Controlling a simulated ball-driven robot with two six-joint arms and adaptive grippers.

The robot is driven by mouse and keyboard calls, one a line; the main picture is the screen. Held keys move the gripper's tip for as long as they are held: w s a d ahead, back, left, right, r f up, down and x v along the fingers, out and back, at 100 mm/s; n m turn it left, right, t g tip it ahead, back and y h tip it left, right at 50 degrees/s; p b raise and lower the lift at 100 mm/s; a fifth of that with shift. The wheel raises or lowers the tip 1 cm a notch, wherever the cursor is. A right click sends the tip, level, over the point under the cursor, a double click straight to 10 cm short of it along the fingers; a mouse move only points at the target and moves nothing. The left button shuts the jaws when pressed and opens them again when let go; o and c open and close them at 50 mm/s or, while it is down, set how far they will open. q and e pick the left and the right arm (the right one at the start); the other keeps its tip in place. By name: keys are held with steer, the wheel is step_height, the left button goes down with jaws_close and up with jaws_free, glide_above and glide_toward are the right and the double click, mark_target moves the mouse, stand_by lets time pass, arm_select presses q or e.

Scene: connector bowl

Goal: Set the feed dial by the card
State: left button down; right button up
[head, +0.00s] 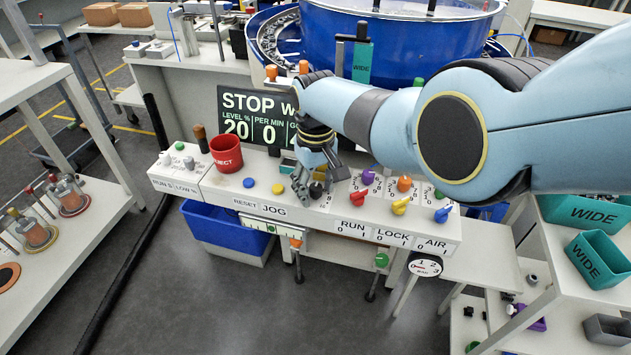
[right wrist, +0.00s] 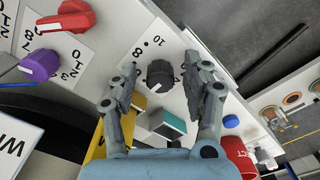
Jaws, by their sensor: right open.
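The black feed dial (right wrist: 160,76) sits on a white scale plate with 6, 8 and 10 readable in the right wrist view. My right gripper (right wrist: 162,66) is open, with one finger on each side of the dial; I cannot tell whether they touch it. In the head view my right gripper (head: 315,182) points down at the panel, and the dial (head: 316,190) is partly hidden by it. A white card with a cut-off W (right wrist: 12,145) shows at the wrist view's left edge. My left gripper is out of view.
A red REJECT cup (head: 227,153) stands left of the dial, beside blue and yellow buttons. Red (head: 361,197), purple (head: 368,176), orange and yellow knobs sit close on the right. A STOP display (head: 255,115) stands behind. A blue bin (head: 215,228) is below the panel.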

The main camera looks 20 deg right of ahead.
mark_target(316, 186)
steer(key=shift+r, duration=0.15)
step_height(316, 186, up, 12)
stand_by(0.3)
